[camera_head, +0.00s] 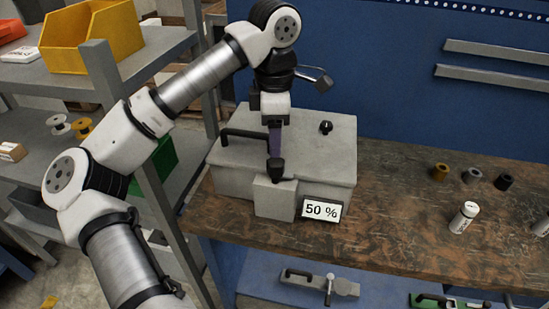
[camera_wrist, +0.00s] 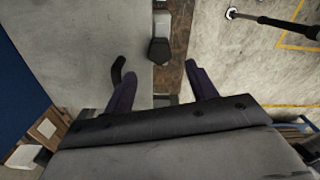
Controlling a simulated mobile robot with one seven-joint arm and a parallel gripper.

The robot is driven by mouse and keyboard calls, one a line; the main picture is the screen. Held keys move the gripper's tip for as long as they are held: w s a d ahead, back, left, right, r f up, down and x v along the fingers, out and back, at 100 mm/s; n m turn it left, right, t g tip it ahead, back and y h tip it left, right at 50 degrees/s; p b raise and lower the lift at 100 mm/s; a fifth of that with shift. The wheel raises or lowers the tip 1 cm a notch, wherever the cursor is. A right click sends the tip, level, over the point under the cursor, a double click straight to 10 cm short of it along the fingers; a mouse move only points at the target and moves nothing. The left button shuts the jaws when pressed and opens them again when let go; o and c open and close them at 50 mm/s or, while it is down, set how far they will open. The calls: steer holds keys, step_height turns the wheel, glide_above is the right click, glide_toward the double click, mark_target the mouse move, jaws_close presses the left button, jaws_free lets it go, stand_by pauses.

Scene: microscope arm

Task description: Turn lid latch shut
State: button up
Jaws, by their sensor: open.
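The grey box (camera_head: 325,165) stands on the workbench with its lid down. On its front is a pale grey block (camera_head: 274,198) with a dark piece, apparently the latch (camera_head: 276,170), at its top. In the wrist view the latch (camera_wrist: 160,50) lies ahead of the gap between the fingers. My gripper (camera_head: 275,152) points down just above the latch, and one purple finger hides part of it. The wrist view shows my gripper (camera_wrist: 161,70) open, fingers apart and nothing between them. I cannot tell whether a finger touches the latch.
A black handle (camera_head: 247,133) is on the lid's left, close to the left finger in the wrist view. A black knob (camera_head: 326,127) is at the lid's back right. A "50 %" sign (camera_head: 322,209) stands beside the block.

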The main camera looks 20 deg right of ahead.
mark_target(274, 161)
step_height(274, 161, down, 8)
steer(key=shift+r+p, duration=0.15)
steer(key=shift+p, duration=0.6)
steer(key=c, duration=1)
